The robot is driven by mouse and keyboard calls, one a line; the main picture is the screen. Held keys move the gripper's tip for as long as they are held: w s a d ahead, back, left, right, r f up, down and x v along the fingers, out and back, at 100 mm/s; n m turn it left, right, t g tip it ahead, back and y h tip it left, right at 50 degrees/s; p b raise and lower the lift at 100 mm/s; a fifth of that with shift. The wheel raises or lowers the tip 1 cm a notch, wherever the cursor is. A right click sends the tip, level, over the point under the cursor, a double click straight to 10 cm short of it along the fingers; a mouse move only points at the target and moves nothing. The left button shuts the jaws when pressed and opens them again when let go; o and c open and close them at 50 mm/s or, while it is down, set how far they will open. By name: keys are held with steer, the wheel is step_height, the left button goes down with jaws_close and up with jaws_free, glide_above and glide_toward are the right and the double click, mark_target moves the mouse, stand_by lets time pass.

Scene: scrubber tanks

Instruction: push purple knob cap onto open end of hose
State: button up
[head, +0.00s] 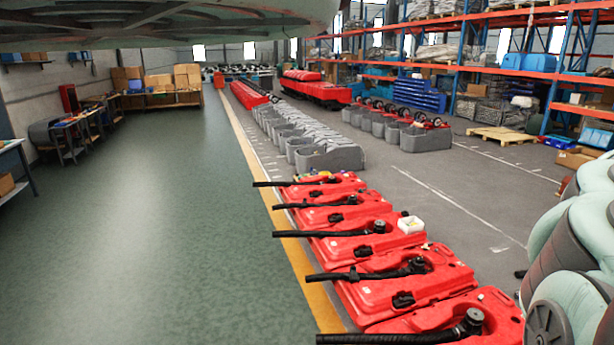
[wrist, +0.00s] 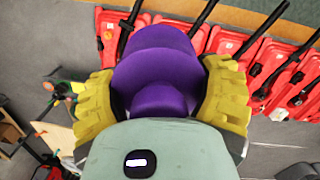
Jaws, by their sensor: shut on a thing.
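The purple knob cap (wrist: 158,62) is between the two yellow ribbed fingers of my gripper (wrist: 163,92) in the wrist view. The gripper is shut on it, one finger at each side. The cap is held in the air, apart from any hose. Black hoses (head: 335,234) lie across the red tanks (head: 365,250) in the head view, their free ends sticking out past the left edges. Hoses (wrist: 270,45) and red tanks (wrist: 228,42) also show beyond the cap in the wrist view. My gripper and the cap are not visible in the head view.
A small white container (head: 410,225) sits on one red tank. Grey tanks (head: 330,156) stand in a row behind. The green floor (head: 180,220) left of the yellow line (head: 293,245) is clear. Tall orange-and-blue racks (head: 480,70) and a wooden pallet (head: 500,136) are at the right rear.

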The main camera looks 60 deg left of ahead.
steer(key=s+d+f+n+t+h+b, duration=0.4)
steer(key=s+f+n+t+b, duration=0.2)
steer(key=f+b, duration=2.6)
steer(key=s+d+f+n+t+h+b, duration=0.3)
steer(key=s+f+n+t+b, duration=0.3)
steer(key=f+b, duration=2.6)
steer(key=s+d+f+n+t+h+b, duration=0.4)
steer(key=f+n+b, duration=0.7)
steer(key=f+b, duration=2.1)
step_height(320, 180, down, 26)
steer(key=shift+s+d+f+t+h+b, duration=0.15)
steer(key=shift+s+d+t+h+b, duration=0.2)
steer(key=shift+s+t, duration=0.65)
steer(key=shift+w+d, duration=0.1)
steer(key=shift+w, duration=0.05)
steer(key=shift+x, duration=2.3)
steer(key=shift+w+d, duration=0.2)
steer(key=shift+d, duration=0.05)
